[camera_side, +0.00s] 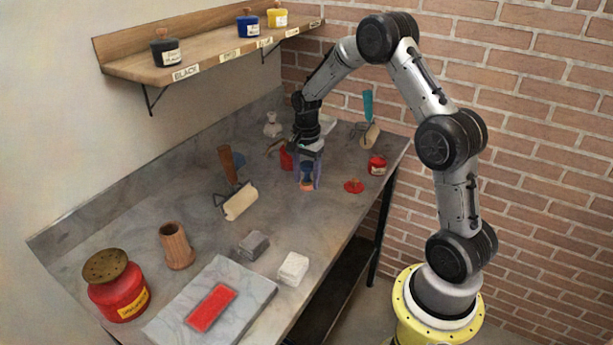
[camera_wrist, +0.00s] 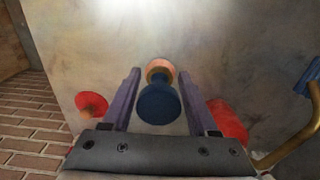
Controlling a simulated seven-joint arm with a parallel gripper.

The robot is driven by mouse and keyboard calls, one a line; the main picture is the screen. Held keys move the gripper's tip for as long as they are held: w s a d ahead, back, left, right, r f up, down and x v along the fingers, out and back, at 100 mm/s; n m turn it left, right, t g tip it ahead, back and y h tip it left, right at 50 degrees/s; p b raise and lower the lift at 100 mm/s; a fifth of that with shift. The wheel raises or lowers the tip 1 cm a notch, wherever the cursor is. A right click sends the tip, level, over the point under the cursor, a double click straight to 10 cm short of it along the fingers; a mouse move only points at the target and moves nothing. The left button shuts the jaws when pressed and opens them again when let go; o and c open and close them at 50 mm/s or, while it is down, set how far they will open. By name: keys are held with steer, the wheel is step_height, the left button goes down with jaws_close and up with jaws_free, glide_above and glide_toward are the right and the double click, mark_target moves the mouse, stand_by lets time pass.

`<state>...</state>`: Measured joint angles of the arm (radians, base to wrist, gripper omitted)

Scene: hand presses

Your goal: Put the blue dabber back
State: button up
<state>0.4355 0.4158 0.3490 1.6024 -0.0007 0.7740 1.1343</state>
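The blue dabber (camera_side: 306,170) stands upright on the grey bench, with a blue knob on top and a pinkish pad below. In the wrist view the dabber (camera_wrist: 158,103) lies between my two purple fingers. My gripper (camera_side: 308,182) points down around it, one finger on each side. In the wrist view my gripper (camera_wrist: 160,82) looks open, with a narrow gap beside the knob. Contact with the pad is hard to see.
Brayers (camera_side: 241,202) (camera_side: 371,135) lie left and behind. The wall shelf (camera_side: 205,57) holds black, blue and yellow pots.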

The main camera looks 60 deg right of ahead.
steer(key=shift+o, duration=1.1)
steer(key=shift+r, duration=0.1)
step_height(320, 180, up, 11)
steer(key=shift+a+r, duration=0.15)
steer(key=shift+r, duration=0.55)
steer(key=s+a+r+n+t, duration=0.2)
steer(key=s+a+r+n, duration=0.35)
steer(key=s+a, duration=0.25)
steer(key=s+a+r+n+t, duration=0.2)
steer(key=s+a+r+n, duration=0.2)
steer(key=s+a+n, duration=0.35)
steer(key=s+a+f+n+t, duration=0.1)
steer(key=s+a+f+n, duration=0.1)
steer(key=s+n, duration=0.3)
steer(key=s+a, duration=0.1)
steer(key=s, duration=0.2)
steer(key=shift+s+f+t, duration=0.2)
steer(key=shift+s+t, duration=0.1)
